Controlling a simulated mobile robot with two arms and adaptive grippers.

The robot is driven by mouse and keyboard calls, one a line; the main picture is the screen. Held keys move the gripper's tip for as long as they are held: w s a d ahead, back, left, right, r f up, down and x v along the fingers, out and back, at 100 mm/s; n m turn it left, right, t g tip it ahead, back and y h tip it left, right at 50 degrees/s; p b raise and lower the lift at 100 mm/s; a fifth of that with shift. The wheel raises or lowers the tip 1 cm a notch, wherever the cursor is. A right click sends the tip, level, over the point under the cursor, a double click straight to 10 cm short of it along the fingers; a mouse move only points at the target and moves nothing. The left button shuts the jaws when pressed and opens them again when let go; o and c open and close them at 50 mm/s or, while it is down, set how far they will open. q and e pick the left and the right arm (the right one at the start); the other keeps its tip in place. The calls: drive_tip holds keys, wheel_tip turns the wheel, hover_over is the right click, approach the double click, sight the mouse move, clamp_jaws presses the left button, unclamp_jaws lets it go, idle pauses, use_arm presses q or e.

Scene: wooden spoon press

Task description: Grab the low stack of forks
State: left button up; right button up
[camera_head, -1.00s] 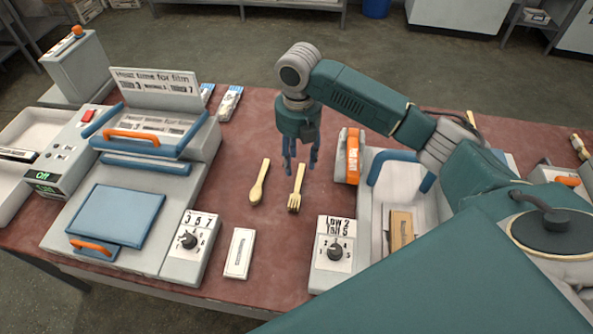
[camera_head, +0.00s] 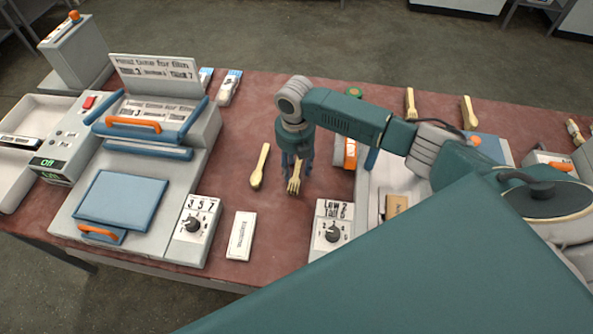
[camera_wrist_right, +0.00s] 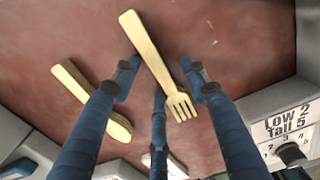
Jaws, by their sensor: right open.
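A pale wooden fork (camera_head: 294,184) lies on the red tabletop, tines toward the table's front; how many are stacked in it cannot be told. In the right wrist view the fork (camera_wrist_right: 148,50) lies diagonally, its handle at the top and its tines at lower right. My right gripper (camera_head: 298,166) points down over the fork, hiding part of it from the head camera. Its blue fingers (camera_wrist_right: 165,82) are spread apart around the fork, with nothing held. My left gripper is not in view.
A wooden spoon (camera_head: 259,168) lies just left of the fork. A press (camera_head: 120,195) stands at left, a dial box labelled Low and Tall (camera_head: 332,228) at front right. A white card (camera_head: 241,236) lies in front. Wooden utensils (camera_head: 468,113) lie at the back right.

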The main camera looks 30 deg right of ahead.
drive_tip(key=c, duration=1.1)
